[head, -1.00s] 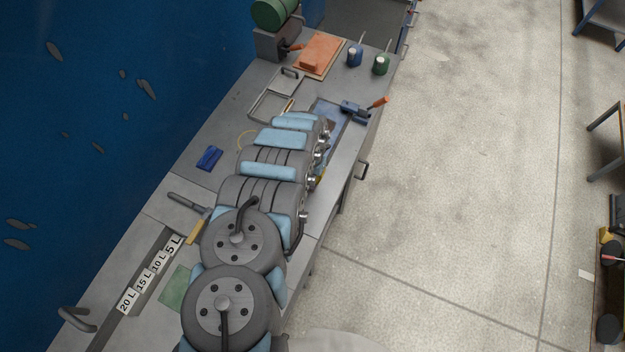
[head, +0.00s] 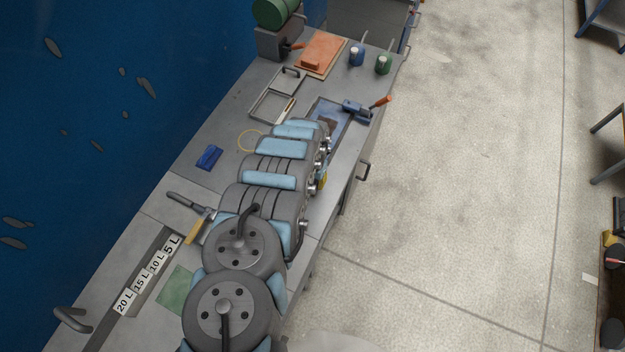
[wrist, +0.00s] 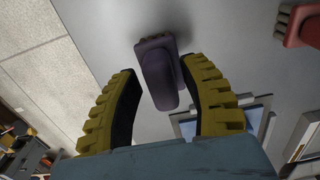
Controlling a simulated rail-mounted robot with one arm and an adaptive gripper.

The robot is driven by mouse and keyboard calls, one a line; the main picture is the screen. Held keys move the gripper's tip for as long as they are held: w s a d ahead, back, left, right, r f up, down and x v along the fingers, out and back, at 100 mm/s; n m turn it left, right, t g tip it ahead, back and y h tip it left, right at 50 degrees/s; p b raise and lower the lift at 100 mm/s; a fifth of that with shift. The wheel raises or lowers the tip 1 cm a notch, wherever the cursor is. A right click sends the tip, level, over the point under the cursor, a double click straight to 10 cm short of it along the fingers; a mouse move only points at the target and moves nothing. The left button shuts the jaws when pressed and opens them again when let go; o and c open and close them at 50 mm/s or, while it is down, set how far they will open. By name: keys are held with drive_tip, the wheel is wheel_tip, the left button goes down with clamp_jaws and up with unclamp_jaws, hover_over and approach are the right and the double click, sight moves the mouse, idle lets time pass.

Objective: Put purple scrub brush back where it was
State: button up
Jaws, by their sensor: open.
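The purple scrub brush (wrist: 157,80) shows in the wrist view, with dark bristles at its far end. My gripper (wrist: 160,72) is open, its two yellow-ribbed fingers on either side of the brush. A narrow gap seems to show beside each finger; I cannot tell whether either touches. In the head view my arm covers the brush, and only a small yellow part of my gripper (head: 322,181) shows at the arm's right side.
An empty metal tray (head: 268,107), an orange float on a board (head: 318,55), blue and green pots and a blue block (head: 208,157) lie on the bench. A red brush (wrist: 300,25) shows in the wrist view.

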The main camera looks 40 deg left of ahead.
drive_tip(key=shift+w+r, duration=0.15)
drive_tip(key=shift+r, duration=1.95)
drive_tip(key=shift+r+b, duration=0.55)
drive_tip(key=shift+r, duration=1.4)
drive_tip(key=shift+s+r, duration=0.2)
drive_tip(key=shift+r, duration=0.4)
drive_tip(key=shift+r+p, duration=0.65)
drive_tip(key=shift+r, duration=0.85)
drive_tip(key=shift+w, duration=0.1)
